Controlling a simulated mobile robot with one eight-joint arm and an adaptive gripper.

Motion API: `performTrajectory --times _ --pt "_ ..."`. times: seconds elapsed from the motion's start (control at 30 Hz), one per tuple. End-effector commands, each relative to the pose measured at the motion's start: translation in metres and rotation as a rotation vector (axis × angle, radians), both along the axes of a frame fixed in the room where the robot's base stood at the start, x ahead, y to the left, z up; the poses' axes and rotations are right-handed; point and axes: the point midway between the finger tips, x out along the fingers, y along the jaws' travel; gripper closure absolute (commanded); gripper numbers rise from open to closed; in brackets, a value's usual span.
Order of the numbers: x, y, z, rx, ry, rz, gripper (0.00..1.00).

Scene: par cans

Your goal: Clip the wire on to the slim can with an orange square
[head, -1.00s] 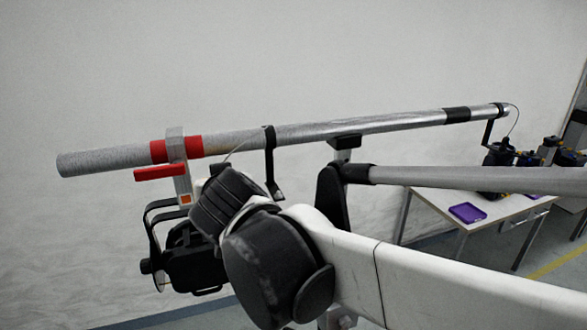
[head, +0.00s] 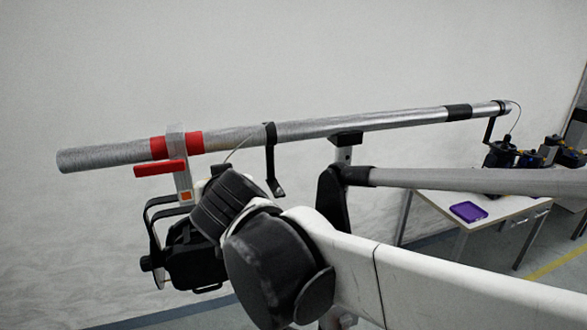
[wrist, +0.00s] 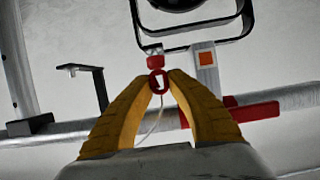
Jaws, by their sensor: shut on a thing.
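In the wrist view my gripper (wrist: 160,82) has its yellow fingertips closed on a small red clip (wrist: 156,61). A thin pale wire (wrist: 152,124) hangs below it between the fingers. The orange square (wrist: 206,58) is on a grey clamp just right of the fingertips. The can's black yoke (wrist: 196,44) is above. In the head view the slim black can (head: 192,262) hangs from the bar at the left, below the clamp with the orange square (head: 185,196). My arm covers part of the can, and my gripper is hidden there.
The grey bar (head: 350,127) runs across, with red bands and a red lever (head: 159,169) by the clamp. A black bracket (head: 271,160) hangs from it nearby. More dark cans and a table (head: 425,195) with a purple tray (head: 468,211) are at right.

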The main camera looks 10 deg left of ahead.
Motion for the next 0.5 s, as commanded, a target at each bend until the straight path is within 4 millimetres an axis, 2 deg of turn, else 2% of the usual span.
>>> performTrajectory --times 0.5 --pt "0.0001 0.0 -0.0079 0.0 0.0 0.0 1.0"
